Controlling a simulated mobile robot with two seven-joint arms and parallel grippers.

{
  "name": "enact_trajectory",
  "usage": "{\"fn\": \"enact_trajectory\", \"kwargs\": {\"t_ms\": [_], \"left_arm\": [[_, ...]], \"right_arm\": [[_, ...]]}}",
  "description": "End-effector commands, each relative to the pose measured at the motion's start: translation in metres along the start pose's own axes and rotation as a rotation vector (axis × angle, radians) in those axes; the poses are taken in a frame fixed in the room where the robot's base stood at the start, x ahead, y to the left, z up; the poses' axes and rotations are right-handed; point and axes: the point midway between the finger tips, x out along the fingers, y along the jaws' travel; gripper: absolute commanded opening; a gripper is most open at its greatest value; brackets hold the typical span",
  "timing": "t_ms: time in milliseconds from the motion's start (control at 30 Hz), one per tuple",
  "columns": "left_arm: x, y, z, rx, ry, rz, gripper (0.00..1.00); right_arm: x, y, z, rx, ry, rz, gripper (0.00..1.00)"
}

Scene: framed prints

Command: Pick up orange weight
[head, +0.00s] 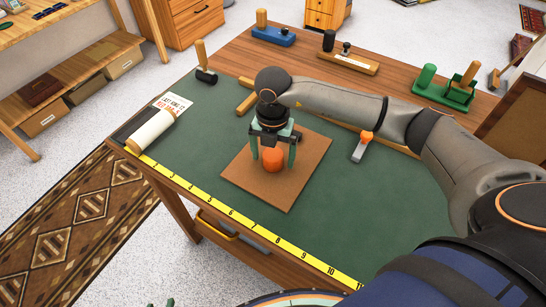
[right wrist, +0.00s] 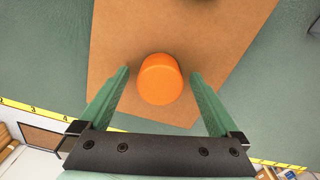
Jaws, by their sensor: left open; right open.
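The orange weight (head: 273,162) is a small rounded cylinder on a brown square board (head: 300,185) on the green mat. My right gripper (head: 273,152) is over the board, open, pointing down, with one green finger on each side of the weight. In the right wrist view the weight (right wrist: 160,80) lies between the fingertips of the right gripper (right wrist: 160,74), with a gap on both sides. How high the fingertips are above the board is hard to tell. Only green tips of my left gripper (head: 160,303) show at the bottom edge; it is apart from the weight.
A yellow ruler strip (head: 225,212) runs along the table's front edge. A white roll (head: 151,131) and a printed card (head: 173,104) lie left. An orange-and-grey tool (head: 363,146) lies right of the board. Wooden-handled tools and green blocks (head: 440,88) stand behind.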

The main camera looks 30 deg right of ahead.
Motion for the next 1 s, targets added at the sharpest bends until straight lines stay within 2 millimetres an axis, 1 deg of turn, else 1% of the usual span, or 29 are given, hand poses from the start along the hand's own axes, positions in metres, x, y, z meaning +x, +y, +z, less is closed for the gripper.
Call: {"fn": "enact_trajectory", "kwargs": {"t_ms": [67,167,900,933,1000], "left_arm": [[0.0003,-0.0001,-0.0004,0.000,0.001,0.000,0.50],[0.0004,-0.0002,-0.0007,0.000,0.002,0.000,0.50],[0.0004,-0.0003,-0.0013,0.000,0.003,-0.001,0.50],[0.0004,-0.0003,-0.0013,0.000,0.003,-0.001,0.50],[0.0004,-0.0003,-0.0014,0.000,0.003,-0.001,0.50]], "right_arm": [[-0.0001,0.0001,-0.0002,0.000,0.000,0.000,0.98],[-0.0003,0.0001,-0.0002,0.000,0.001,0.000,0.88],[-0.0008,0.0001,0.0000,0.000,0.000,0.000,0.04],[-0.0008,0.0001,0.0000,0.000,0.000,0.001,0.01],[-0.0009,0.0001,0.0000,0.000,0.000,0.001,0.00]]}}
